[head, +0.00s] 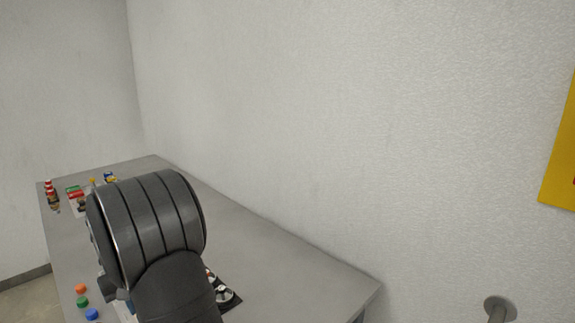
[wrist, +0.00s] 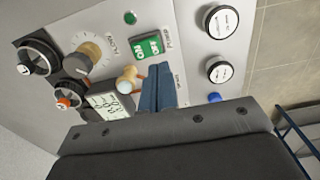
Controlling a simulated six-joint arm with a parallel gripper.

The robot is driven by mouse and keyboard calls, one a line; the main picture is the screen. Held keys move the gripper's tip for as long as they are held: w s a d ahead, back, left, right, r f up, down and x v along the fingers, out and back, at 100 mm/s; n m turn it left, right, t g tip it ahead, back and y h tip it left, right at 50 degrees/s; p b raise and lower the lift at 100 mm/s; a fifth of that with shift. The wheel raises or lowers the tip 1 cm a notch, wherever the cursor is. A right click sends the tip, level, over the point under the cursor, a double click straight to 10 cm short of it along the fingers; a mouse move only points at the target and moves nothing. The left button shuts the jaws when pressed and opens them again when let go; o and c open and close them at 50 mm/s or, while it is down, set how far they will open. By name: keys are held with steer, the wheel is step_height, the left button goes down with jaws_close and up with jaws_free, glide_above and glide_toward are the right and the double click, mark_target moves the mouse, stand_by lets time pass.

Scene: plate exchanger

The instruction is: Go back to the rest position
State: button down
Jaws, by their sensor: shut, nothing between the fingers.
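My gripper (wrist: 157,82) shows in the wrist view with its two blue-grey fingers together and nothing between them. It is over a grey control panel (wrist: 185,18), just right of a beige round-headed knob or lever (wrist: 127,78) and below a green switch block (wrist: 148,46). I cannot tell whether the fingers touch the panel. In the head view my dark grey arm stands over the grey table (head: 270,262) and hides the gripper.
The wrist view shows a dial knob (wrist: 84,54), two round white gauges (wrist: 221,21) and a blue button (wrist: 214,97). In the head view, coloured round caps (head: 82,301) lie at lower left and small red-topped items (head: 49,187) at the far left. The table's right part is clear, beside a white wall (head: 330,130).

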steer(key=w+d+r+g+y, duration=0.1)
steer(key=w+d+r, duration=0.2)
steer(key=r, duration=0.4)
steer(key=shift+w+d+r, duration=0.2)
steer(key=c, duration=2)
jaws_free()
steer(key=o, duration=1.8)
steer(key=w+a+r+t, duration=0.1)
steer(key=a+r, duration=0.1)
steer(key=r, duration=0.1)
steer(key=w+a+r+t+y, duration=0.1)
steer(key=a+r, duration=0.2)
steer(key=w+a+r+t+y, duration=0.1)
steer(key=a+r+t, duration=0.1)
steer(key=a+r, duration=0.1)
steer(key=shift+w+a+r, duration=0.2)
steer(key=shift+w+r, duration=0.1)
steer(key=shift+w, duration=0.05)
steer(key=shift+o, duration=1)
steer(key=x, duration=0.9)
steer(key=shift+w+a+f, duration=0.2)
steer(key=shift+r, duration=0.15)
